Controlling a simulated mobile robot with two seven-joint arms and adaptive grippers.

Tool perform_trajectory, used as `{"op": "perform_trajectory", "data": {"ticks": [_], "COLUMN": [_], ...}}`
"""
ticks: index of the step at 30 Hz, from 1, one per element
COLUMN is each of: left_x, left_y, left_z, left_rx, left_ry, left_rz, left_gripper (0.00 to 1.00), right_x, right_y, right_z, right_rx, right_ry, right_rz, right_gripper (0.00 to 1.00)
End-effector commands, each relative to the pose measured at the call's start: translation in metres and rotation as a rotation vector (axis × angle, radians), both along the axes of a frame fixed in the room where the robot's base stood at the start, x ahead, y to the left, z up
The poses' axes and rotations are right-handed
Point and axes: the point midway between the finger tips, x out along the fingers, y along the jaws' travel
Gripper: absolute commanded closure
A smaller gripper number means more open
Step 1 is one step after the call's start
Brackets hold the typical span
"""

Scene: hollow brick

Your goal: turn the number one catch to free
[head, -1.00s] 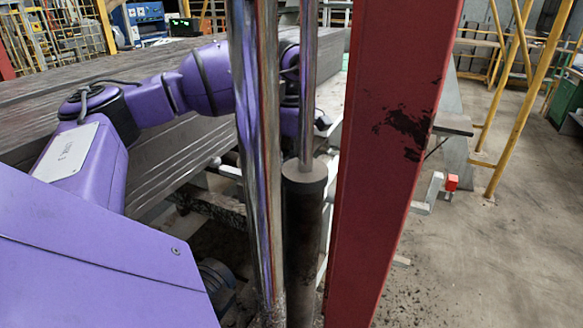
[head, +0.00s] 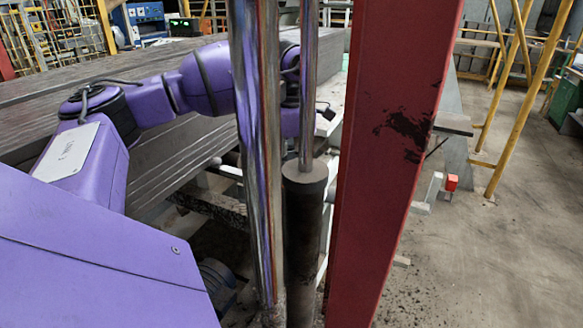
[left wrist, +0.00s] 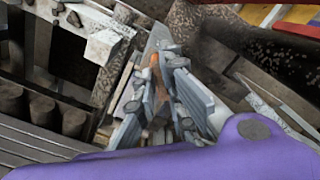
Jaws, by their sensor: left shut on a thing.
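My left gripper (left wrist: 166,62) shows in the left wrist view, its grey fingers closing on a narrow orange-brown piece (left wrist: 155,72), which seems to be the catch. The fingers hide most of this piece, and I cannot read a number on it or tell its turn. In the head view my left arm comes in from the left, and its hand is hidden behind the shiny column and the red beam. My right gripper is in neither view.
A shiny column (head: 258,150), a dark cylinder with a thin rod (head: 304,215) and a red upright beam (head: 385,150) stand close in front. A red-ended grey bracket (head: 451,182) is right of the beam. The concrete floor (head: 490,260) at right is clear.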

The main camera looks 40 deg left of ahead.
Motion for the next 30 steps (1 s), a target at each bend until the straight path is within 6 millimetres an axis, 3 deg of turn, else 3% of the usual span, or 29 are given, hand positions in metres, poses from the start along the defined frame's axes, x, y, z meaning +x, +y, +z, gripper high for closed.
{"op": "perform_trajectory", "data": {"ticks": [18, 30], "left_x": [-0.0001, 0.0001], "left_y": [0.0004, 0.0003], "left_z": [0.0017, 0.0016], "left_rx": [0.0, 0.0], "left_ry": [-0.001, -0.002], "left_rz": [0.572, 0.811], "left_gripper": [1.0, 1.0], "right_x": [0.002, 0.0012], "right_y": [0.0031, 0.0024], "right_z": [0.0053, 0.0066], "right_rx": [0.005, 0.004], "right_ry": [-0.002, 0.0], "right_rz": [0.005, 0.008], "right_gripper": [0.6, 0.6]}}
